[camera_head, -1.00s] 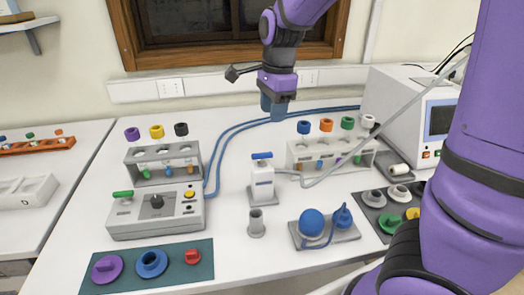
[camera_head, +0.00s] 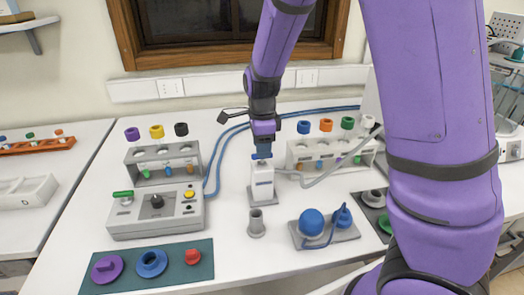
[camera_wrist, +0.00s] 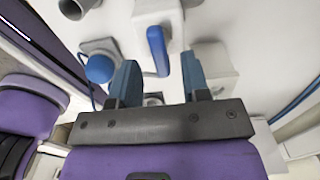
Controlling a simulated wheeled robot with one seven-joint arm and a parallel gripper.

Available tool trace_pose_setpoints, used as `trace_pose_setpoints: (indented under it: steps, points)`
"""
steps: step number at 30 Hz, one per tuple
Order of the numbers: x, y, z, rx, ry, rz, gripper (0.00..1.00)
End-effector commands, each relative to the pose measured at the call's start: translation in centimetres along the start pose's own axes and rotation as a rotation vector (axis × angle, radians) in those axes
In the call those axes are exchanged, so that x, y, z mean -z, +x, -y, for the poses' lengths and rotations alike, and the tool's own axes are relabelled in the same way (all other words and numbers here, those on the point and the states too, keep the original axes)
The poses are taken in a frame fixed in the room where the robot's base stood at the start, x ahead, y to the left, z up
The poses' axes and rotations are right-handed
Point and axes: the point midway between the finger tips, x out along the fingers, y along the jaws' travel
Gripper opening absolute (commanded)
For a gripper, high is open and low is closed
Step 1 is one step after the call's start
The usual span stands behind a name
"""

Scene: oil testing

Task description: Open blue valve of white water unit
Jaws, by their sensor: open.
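The white water unit (camera_head: 262,184) is a small upright white block on a grey base in the middle of the table. Its blue valve (camera_wrist: 157,50) is a lever that shows clearly in the wrist view, where the white unit's body (camera_wrist: 156,10) is at the top edge. My gripper (camera_head: 261,150) is right over the top of the unit and largely hides the valve in the head view. In the wrist view my gripper (camera_wrist: 160,62) is open, with a blue-grey finger on each side of the lever. Gaps show between lever and fingers; contact is not visible.
A grey cup (camera_head: 256,224) stands in front of the unit. A blue ball device (camera_head: 312,222) is to its right front. A white rack (camera_head: 302,157) stands close behind right, and a grey control box (camera_head: 157,212) is to the left.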

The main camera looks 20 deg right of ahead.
Motion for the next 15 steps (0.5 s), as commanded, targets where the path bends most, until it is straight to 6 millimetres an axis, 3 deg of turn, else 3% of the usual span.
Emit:
trace_pose_setpoints:
  steps: [6,15]
  points:
    - [0.1,1.7,0.0,-0.001,0.001,0.0,0.43]
    - [0.0,1.9,0.0,0.0,0.0,0.0,0.43]
